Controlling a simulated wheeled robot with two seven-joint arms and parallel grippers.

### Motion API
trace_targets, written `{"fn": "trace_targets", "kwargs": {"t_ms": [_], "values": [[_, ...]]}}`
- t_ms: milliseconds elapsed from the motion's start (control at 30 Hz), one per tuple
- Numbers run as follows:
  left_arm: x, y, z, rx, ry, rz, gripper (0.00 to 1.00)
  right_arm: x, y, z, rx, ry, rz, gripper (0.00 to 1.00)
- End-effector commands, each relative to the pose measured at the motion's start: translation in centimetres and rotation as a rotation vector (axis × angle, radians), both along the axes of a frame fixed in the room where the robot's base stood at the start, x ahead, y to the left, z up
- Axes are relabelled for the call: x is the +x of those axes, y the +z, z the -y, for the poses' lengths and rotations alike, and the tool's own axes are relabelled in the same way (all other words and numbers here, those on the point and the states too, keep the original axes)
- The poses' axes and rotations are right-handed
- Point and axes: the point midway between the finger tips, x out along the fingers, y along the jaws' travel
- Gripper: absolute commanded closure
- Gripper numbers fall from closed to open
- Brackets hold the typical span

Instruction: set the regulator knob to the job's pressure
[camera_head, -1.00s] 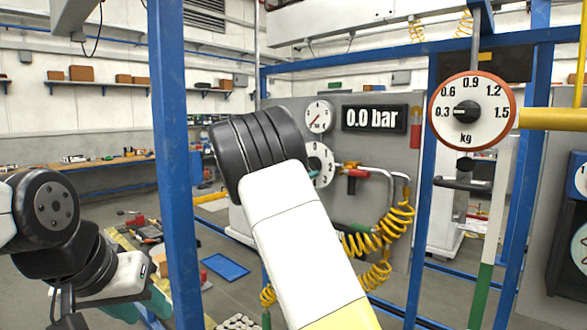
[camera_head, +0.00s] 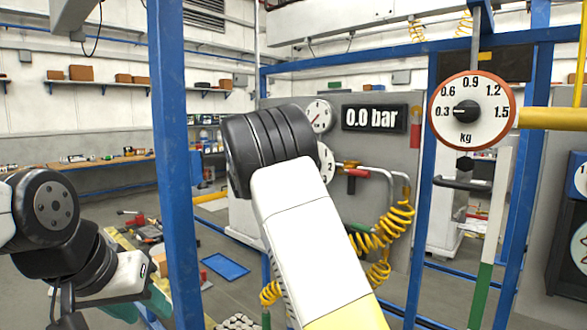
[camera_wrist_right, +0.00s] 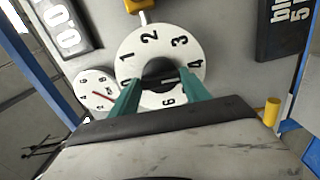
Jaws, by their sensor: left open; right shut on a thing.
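The regulator knob (camera_wrist_right: 159,72) is black and sits in the middle of a white dial (camera_wrist_right: 132,57) with black numbers. My right gripper (camera_wrist_right: 158,88) has its teal fingers on either side of the knob, shut on it. I cannot tell exactly which number the knob points to. In the head view my right forearm and wrist hide the knob; only the dial's right edge (camera_head: 328,165) shows. The pressure display (camera_head: 374,118) reads 0.0 bar. A small gauge (camera_head: 319,116) with a red needle is beside it. My left gripper (camera_head: 142,306) is open at the lower left, away from the panel.
A round kg dial (camera_head: 488,128) hangs at the right, near a yellow bar (camera_head: 553,119). Blue posts (camera_head: 173,165) frame the station. Yellow coiled hoses (camera_head: 372,242) hang below the panel. A dark sign (camera_wrist_right: 286,27) with cut-off text is in the wrist view.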

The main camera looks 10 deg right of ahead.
Motion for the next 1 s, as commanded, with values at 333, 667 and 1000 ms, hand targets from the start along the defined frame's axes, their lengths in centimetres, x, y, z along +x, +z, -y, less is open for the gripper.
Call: {"fn": "trace_targets", "kwargs": {"t_ms": [333, 667, 1000], "values": [[0.0, 0.0, 0.0, 0.0, 0.0, 0.0, 0.59, -0.01, -0.18, -0.02, 0.202, -0.001, 0.256, 0.86], [0.0, 0.0, 0.0, 0.0, 0.0, 0.0, 0.59, 0.0, -0.24, -0.05, 0.359, -0.001, 0.455, 0.86], [0.0, 0.0, 0.0, 0.0, 0.0, 0.0, 0.59, 0.03, -0.31, -0.1, 0.441, -0.001, 0.558, 0.86]]}}
